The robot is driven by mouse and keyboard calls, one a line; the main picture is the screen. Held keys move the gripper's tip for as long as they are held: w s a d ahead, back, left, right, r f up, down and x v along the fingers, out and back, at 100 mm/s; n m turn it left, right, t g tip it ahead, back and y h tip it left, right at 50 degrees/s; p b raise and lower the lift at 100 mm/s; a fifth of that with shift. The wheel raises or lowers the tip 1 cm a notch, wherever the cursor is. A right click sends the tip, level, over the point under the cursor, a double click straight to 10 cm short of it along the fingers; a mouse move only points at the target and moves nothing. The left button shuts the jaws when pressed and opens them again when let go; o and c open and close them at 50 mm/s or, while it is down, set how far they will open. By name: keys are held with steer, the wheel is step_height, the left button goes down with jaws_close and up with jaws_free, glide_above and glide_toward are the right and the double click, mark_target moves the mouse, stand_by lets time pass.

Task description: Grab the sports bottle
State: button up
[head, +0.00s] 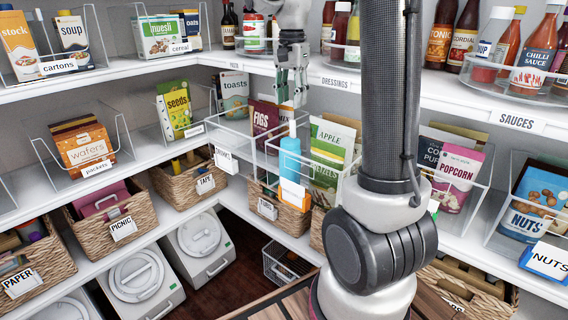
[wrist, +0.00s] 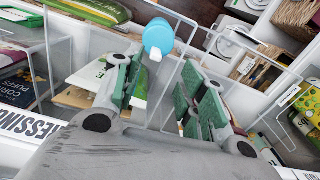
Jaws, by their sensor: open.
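The sports bottle (head: 290,158) is blue and stands upright in the corner of the middle shelf, among clear-sided bins. A white and orange item hides its lower part in the head view. In the wrist view its round blue top with a white spout (wrist: 158,40) shows beyond my fingertips. My gripper (head: 291,98) points down above the bottle, apart from it. In the wrist view my gripper (wrist: 163,92) has its green-padded fingers spread, with nothing held between them.
A FIGS pack (head: 264,117) stands left of the bottle and a green APPLE pack (head: 331,142) right of it. The upper shelf edge (head: 341,79) is close beside my gripper. Baskets (head: 190,180) line the shelf below.

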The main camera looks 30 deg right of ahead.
mark_target(292, 120)
steer(key=shift+s+m, duration=0.15)
steer(key=shift+m, duration=0.25)
steer(key=shift+f, duration=0.35)
step_height(292, 120, down, 7)
steer(key=shift+d+f, duration=0.1)
steer(key=shift+d, duration=0.05)
steer(key=shift+s, duration=0.1)
jaws_close()
